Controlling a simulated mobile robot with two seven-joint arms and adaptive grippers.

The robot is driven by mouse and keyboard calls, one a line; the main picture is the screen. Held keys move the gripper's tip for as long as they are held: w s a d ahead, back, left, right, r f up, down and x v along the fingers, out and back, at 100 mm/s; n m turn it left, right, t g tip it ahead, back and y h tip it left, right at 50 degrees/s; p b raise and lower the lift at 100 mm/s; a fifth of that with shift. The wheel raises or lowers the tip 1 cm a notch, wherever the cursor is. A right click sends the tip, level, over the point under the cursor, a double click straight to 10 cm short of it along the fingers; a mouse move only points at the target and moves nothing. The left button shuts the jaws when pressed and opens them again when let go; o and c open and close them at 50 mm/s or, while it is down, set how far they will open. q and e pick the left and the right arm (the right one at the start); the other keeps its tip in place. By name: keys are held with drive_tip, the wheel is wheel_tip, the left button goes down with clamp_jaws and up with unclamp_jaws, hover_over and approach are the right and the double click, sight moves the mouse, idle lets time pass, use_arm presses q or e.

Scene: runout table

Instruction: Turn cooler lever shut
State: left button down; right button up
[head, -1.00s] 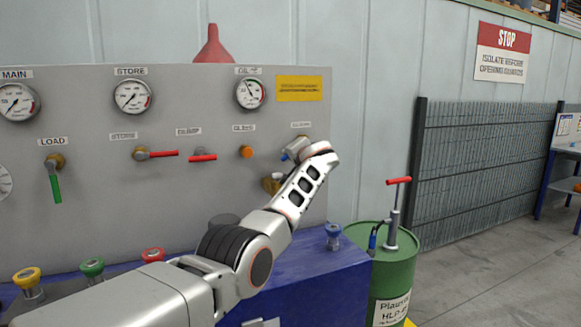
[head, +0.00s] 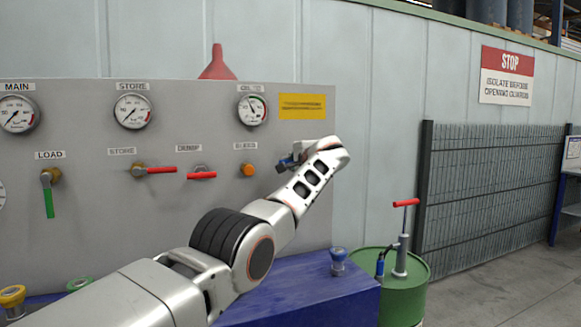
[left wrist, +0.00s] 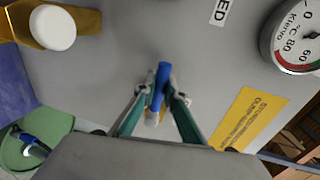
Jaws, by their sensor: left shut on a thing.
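The cooler lever is a blue handle (left wrist: 161,85) on the grey panel, seen between my fingertips in the left wrist view. My left gripper (left wrist: 158,92) is shut on it, with one finger on each side. In the head view my left gripper (head: 290,162) is at the right end of the panel, right of the orange bleed knob (head: 249,170). Only a small blue bit shows there; my wrist hides the rest of the lever and its pivot. My right gripper is not in view.
Other levers on the panel (head: 90,120) are the green load lever (head: 48,200) and two red ones (head: 160,170). A gauge (head: 252,110) is above. A blue bench (head: 300,290) and a green drum (head: 405,290) with a hand pump stand below.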

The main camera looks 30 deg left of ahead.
use_arm(q)
drive_tip(key=shift+r, duration=0.2)
drive_tip(key=c, duration=2.1)
unclamp_jaws()
drive_tip(key=shift+a+f, duration=0.1)
drive_tip(key=shift+s+d, duration=0.2)
drive_tip(key=shift+d, duration=0.5)
drive_tip(key=v, duration=1)
drive_tip(key=shift+s+r, duration=0.25)
drive_tip(key=shift+s, duration=0.2)
drive_tip(key=shift+d, duration=0.1)
